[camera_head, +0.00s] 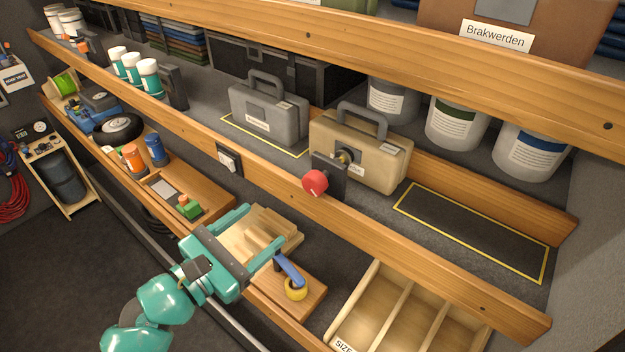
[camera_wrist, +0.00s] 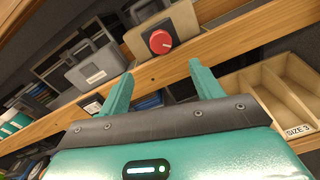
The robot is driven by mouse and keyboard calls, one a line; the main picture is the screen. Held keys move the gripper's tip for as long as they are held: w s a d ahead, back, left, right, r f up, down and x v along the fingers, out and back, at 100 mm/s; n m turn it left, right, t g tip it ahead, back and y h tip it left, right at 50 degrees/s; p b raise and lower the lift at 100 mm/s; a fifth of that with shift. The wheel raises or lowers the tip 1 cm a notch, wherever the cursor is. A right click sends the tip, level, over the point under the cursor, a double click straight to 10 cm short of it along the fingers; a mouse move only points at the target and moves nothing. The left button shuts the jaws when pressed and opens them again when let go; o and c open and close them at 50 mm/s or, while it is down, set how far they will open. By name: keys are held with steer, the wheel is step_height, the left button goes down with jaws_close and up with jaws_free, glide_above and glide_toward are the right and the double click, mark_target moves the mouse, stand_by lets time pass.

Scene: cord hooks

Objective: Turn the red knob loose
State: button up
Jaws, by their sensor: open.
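The red knob (camera_head: 315,183) sticks out from a dark plate (camera_head: 328,172) at the wooden shelf rail, in front of a beige case. In the wrist view the red knob (camera_wrist: 160,41) shows a face with a light mark, beyond and above my fingertips. My gripper (camera_head: 264,236) is teal, open and empty, below and to the left of the knob in the head view. In the wrist view my gripper (camera_wrist: 157,82) has its two fingers spread wide, with nothing between them. The knob and the fingers are apart.
The beige case (camera_head: 361,152) and a grey case (camera_head: 268,112) stand on the shelf behind the wooden rail (camera_head: 262,172). Below are wooden blocks (camera_head: 262,232), a yellow tape roll (camera_head: 296,288) and a divided wooden bin (camera_head: 400,310). A yellow-outlined spot (camera_head: 470,232) is empty.

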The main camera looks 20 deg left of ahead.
mark_target(310, 186)
steer(key=p+x, duration=0.6)
steer(key=x, duration=0.7)
steer(key=shift+w+d+r, duration=0.15)
steer(key=shift+w, duration=0.25)
steer(key=shift+w+d+p, duration=0.15)
steer(key=shift+w+p, duration=0.15)
steer(key=shift+w, duration=0.15)
steer(key=c, duration=1)
